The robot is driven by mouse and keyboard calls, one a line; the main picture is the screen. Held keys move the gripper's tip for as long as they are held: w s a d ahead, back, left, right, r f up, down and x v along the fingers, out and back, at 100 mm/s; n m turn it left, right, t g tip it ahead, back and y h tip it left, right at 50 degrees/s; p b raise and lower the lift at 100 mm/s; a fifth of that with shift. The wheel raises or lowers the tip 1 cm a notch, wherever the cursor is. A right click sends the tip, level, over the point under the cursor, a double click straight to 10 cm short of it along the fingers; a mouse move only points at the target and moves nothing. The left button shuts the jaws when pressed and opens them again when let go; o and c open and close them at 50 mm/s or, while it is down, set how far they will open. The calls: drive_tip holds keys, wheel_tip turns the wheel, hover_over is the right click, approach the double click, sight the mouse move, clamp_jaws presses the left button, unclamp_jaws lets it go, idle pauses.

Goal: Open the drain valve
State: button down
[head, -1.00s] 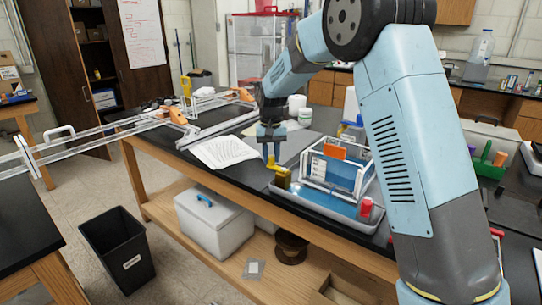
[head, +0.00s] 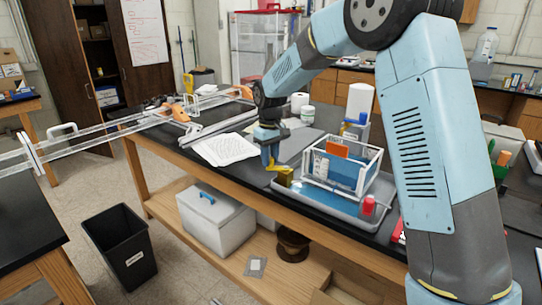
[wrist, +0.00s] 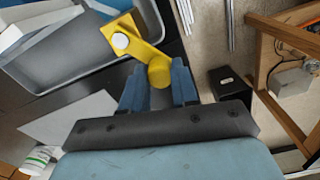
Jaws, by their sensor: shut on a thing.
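The yellow drain valve (wrist: 130,38) is at the near left corner of the grey tray (wrist: 62,78). It has an angled lever with a white round cap and a rounded yellow end (wrist: 159,70). In the head view the valve (head: 284,175) is small and partly behind my gripper (head: 270,158). In the wrist view my gripper (wrist: 158,84) has its blue fingers on both sides of the rounded yellow end and is shut on it. How far the valve is turned cannot be told.
A clear-walled white-framed box (head: 343,165) stands in the tray, with a red-capped item (head: 368,205) near its right end. Papers (head: 226,149) lie left of my gripper. A black bin (head: 122,250) stands on the floor. A cooler (head: 213,220) sits on the lower shelf.

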drive_tip(key=n, duration=0.1)
drive_tip(key=s+n, duration=0.1)
drive_tip(key=n, duration=0.1)
drive_tip(key=s+n, duration=0.1)
drive_tip(key=shift+d+n, duration=0.3)
drive_tip(key=shift+s+d+n, duration=0.2)
drive_tip(key=shift+s+n, duration=0.15)
drive_tip(key=shift+n, duration=0.5)
drive_tip(key=shift+s+d+n, duration=0.15)
drive_tip(key=shift+s+n, duration=0.15)
drive_tip(key=shift+n, duration=0.55)
drive_tip(key=c, duration=0.8)
unclamp_jaws()
drive_tip(key=shift+c, duration=0.2)
drive_tip(key=shift+r, duration=0.1)
wheel_tip(320, 180, up, 14)
drive_tip(key=shift+f, duration=0.25)
